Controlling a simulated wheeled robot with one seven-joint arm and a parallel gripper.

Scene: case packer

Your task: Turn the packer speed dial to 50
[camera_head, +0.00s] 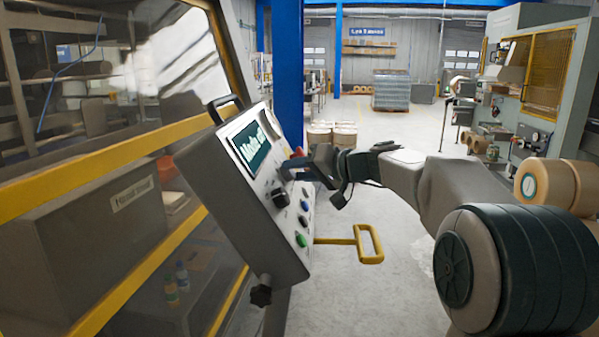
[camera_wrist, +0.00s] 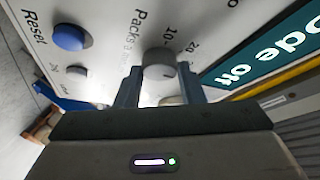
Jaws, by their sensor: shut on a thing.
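The speed dial (camera_wrist: 159,66) is a round grey knob on the pale control panel, seen in the wrist view. Printed text starting "Packs" and the numbers 10 and 20 show beside it; the rest of the scale is hidden or out of view. My gripper (camera_wrist: 160,88) is shut on the dial, one dark finger on each side. In the head view my gripper (camera_head: 293,168) reaches the right part of the tilted control panel (camera_head: 225,195), and the dial cannot be made out clearly behind it. The dial's exact setting cannot be read.
The panel screen (camera_head: 252,146) reads "Mode off". A black knob (camera_head: 280,198), a green button (camera_head: 301,240) and a blue Reset button (camera_wrist: 68,37) are on the panel. A yellow handle (camera_head: 369,244) sticks out below my gripper. Open floor lies behind.

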